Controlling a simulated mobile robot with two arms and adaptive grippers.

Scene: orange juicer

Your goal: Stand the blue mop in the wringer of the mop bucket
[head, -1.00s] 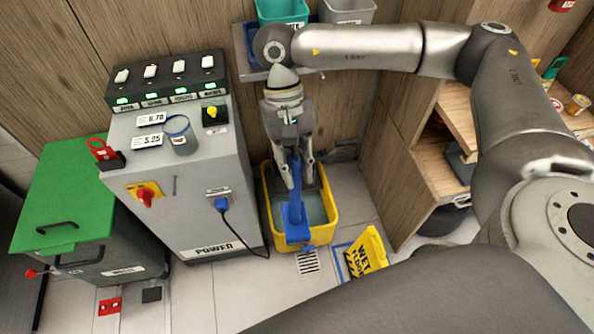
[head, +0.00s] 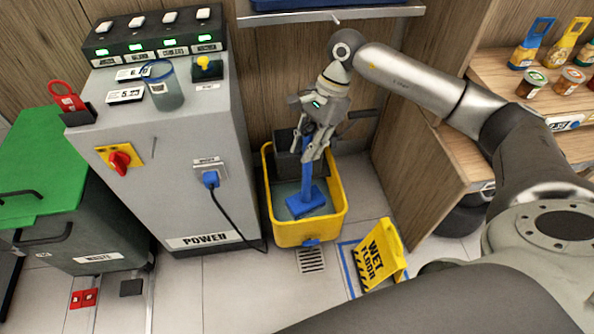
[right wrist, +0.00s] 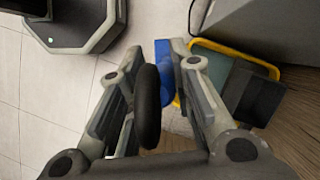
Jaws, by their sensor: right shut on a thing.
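The blue mop (head: 306,203) hangs upright with its flat blue head over the front part of the yellow mop bucket (head: 338,207). Whether the head touches the water cannot be told. My right gripper (head: 312,153) is shut on the mop's handle above the bucket. The dark grey wringer (head: 287,165) sits at the back of the bucket, behind the mop and partly hidden by it and my gripper. In the right wrist view, the dark handle end (right wrist: 149,105) is between my fingers, with the blue head (right wrist: 165,75) beyond. My left gripper is not in view.
A grey power cabinet (head: 185,205) with a hanging cable stands left of the bucket. A yellow wet-floor sign (head: 381,254) stands at the front right. Wooden shelves (head: 425,165) are to the right, and a wall shelf (head: 330,17) is above.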

